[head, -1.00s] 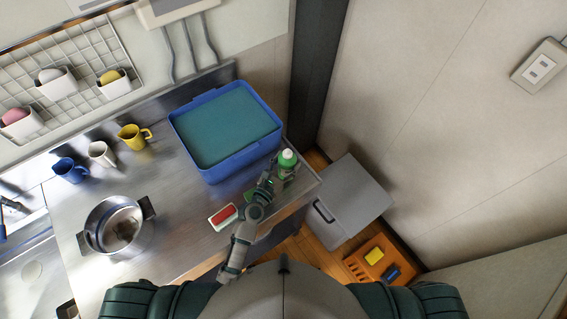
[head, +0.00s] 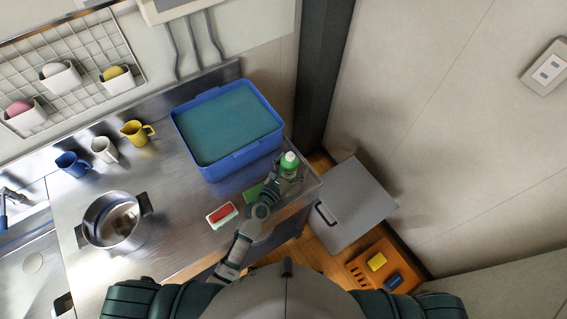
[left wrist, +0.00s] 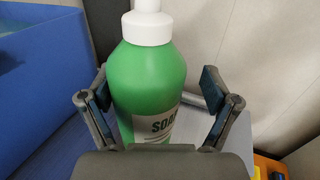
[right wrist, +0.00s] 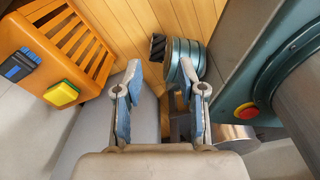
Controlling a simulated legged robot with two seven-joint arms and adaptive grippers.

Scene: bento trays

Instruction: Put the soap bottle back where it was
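The green soap bottle (head: 288,168) with a white pump top stands upright near the right end of the steel counter, just right of the blue tub. It also fills the middle of the left wrist view (left wrist: 148,85), its label partly hidden by my gripper. My left gripper (left wrist: 155,98) is open around the bottle, one finger on each side. A clear gap shows at the right finger; the left finger is close to the bottle, and contact is unclear. My right gripper (right wrist: 160,90) is open and empty in the right wrist view, away from the counter.
The blue tub (head: 228,167) stands close to the bottle. A pot (head: 113,222) and several mugs are farther left. A grey bin (head: 350,205) and orange crate (head: 365,270) sit below on the floor.

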